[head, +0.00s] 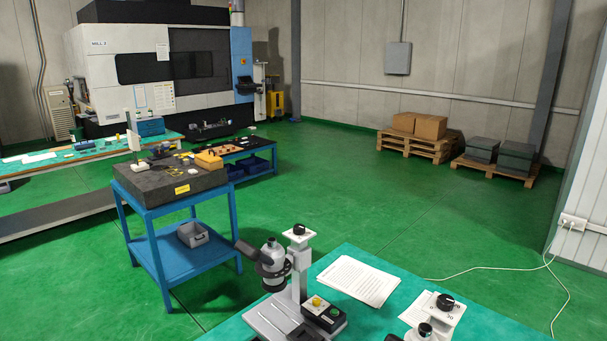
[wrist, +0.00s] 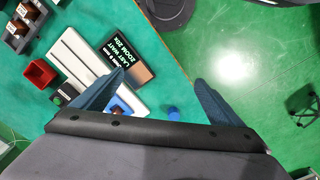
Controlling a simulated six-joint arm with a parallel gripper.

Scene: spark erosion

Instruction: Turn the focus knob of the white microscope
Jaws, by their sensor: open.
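A microscope (head: 273,262) with a pale grey head, black ring and upright post stands on the teal bench in the head view. A black knob (head: 299,230) sits on a white plate atop its post. At the lower right, a second pale device (head: 427,312), cut off by the frame, has a similar black knob (head: 445,300) on a white plate. I cannot tell which one is the white microscope. My gripper (wrist: 160,80) shows only in the wrist view, open, its blue fingers apart over the bench edge. No knob is clearly between them.
A black box (head: 324,313) with a yellow knob and green button stands by the first microscope; papers (head: 358,279) lie behind it. The wrist view shows a dark display (wrist: 127,55), red bin (wrist: 41,73) and blue cylinder (wrist: 173,113). Green floor lies beyond the bench.

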